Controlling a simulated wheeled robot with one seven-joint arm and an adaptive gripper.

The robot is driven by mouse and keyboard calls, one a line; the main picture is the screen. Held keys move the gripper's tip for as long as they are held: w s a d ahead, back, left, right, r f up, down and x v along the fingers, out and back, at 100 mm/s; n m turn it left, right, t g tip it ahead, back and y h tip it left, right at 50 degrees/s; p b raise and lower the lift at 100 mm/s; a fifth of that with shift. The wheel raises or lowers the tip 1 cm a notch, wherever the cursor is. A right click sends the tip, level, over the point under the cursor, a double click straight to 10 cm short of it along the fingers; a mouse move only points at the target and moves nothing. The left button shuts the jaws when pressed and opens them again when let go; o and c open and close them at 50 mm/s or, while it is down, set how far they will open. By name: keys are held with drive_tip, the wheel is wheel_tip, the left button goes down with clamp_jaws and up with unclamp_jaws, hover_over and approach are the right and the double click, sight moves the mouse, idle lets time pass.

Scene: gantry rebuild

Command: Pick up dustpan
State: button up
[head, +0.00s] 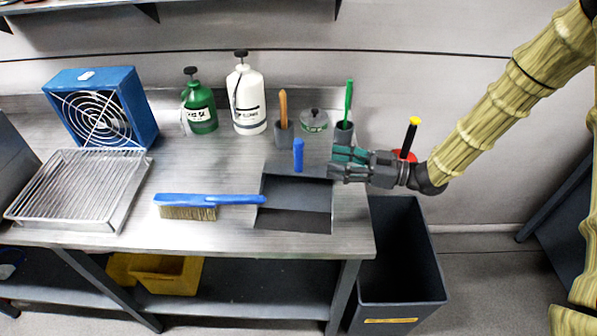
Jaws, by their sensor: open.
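The dustpan (296,192) lies at the right front part of the metal bench. It is dark grey with a blue handle (298,154) that stands up at its back edge. My gripper (335,172) comes in from the right at the dustpan's back right side, with its fingers pointing left toward the blue handle. The gripper is open and nothing shows between its fingers. In this view the fingertips are a short way right of the handle; the exact gap in depth cannot be told.
A blue-handled brush (205,203) lies left of the dustpan, its handle end by the pan's edge. Behind stand a white bottle (248,105), a green bottle (199,108) and cups with upright tools (283,130). A wire rack (75,188) lies left. A dark bin (400,255) stands right of the bench.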

sight(299, 152)
drive_tip(key=x, duration=0.2)
drive_tip(key=p+x, duration=0.1)
drive_tip(key=x, duration=0.2)
drive_tip(key=shift+s+a+r+p, duration=0.15)
drive_tip(key=shift+a+r+p, duration=0.05)
drive_tip(key=shift+a+p, duration=0.1)
drive_tip(key=shift+a+r, duration=0.1)
drive_tip(key=shift+a, duration=0.1)
drive_tip(key=shift+a+r+p, duration=0.55)
drive_tip(key=shift+a+p, duration=0.2)
drive_tip(key=shift+a, duration=0.1)
drive_tip(key=shift+p+x, duration=0.4)
drive_tip(key=shift+x, duration=0.8)
drive_tip(key=shift+w+a+f, duration=0.15)
drive_tip(key=shift+w+f, duration=0.15)
drive_tip(key=shift+s+r, duration=0.1)
drive_tip(key=shift+s, duration=0.05)
drive_tip(key=shift+c, duration=0.8)
drive_tip(key=c, duration=0.7)
clamp_jaws()
